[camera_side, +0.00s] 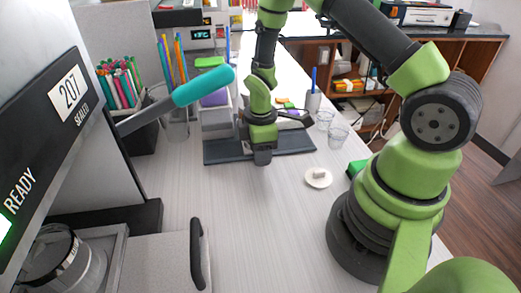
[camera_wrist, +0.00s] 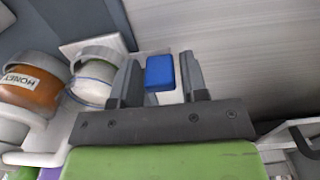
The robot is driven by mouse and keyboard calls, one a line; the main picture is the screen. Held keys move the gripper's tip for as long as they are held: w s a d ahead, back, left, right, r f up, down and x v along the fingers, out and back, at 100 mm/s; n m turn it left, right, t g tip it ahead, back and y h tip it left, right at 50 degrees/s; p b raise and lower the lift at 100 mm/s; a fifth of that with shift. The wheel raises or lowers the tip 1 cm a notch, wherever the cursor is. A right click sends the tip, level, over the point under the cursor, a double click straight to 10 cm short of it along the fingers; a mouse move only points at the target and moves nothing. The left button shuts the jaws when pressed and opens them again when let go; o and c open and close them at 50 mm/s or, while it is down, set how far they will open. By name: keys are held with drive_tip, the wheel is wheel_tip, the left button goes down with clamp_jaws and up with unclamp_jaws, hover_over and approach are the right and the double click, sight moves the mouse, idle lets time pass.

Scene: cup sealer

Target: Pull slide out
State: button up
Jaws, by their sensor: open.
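The cup sealer (camera_side: 60,120) stands at the left in the side view, its display reading READY, 207 and SEALED. Its grey slide (camera_side: 150,262) is low at the front, with a black upright handle (camera_side: 197,255) on its right end. A clear cup (camera_side: 72,268) with a dark rim sits at the sealer's lower left, partly cut off. A teal lever grip (camera_side: 203,86) sticks out to the right above. My gripper (camera_side: 262,155) is over the dark mat at the back, well away from the handle. In the wrist view my gripper (camera_wrist: 160,88) is open, and the slide is not visible.
The dark mat (camera_side: 222,152) lies behind. A white saucer (camera_side: 318,178) and clear glasses (camera_side: 338,135) stand right of it. The wrist view shows a honey jar (camera_wrist: 35,82), a pale jar (camera_wrist: 93,75) and a blue block (camera_wrist: 160,72) between the fingers. The table front is clear.

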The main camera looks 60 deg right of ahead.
drive_tip(key=shift+c, duration=0.4)
clamp_jaws()
drive_tip(key=s+d, duration=0.6)
drive_tip(key=shift+s+d, duration=0.35)
drive_tip(key=shift+d, duration=0.05)
drive_tip(key=shift+o, duration=0.4)
unclamp_jaws()
wheel_tip(320, 180, up, 10)
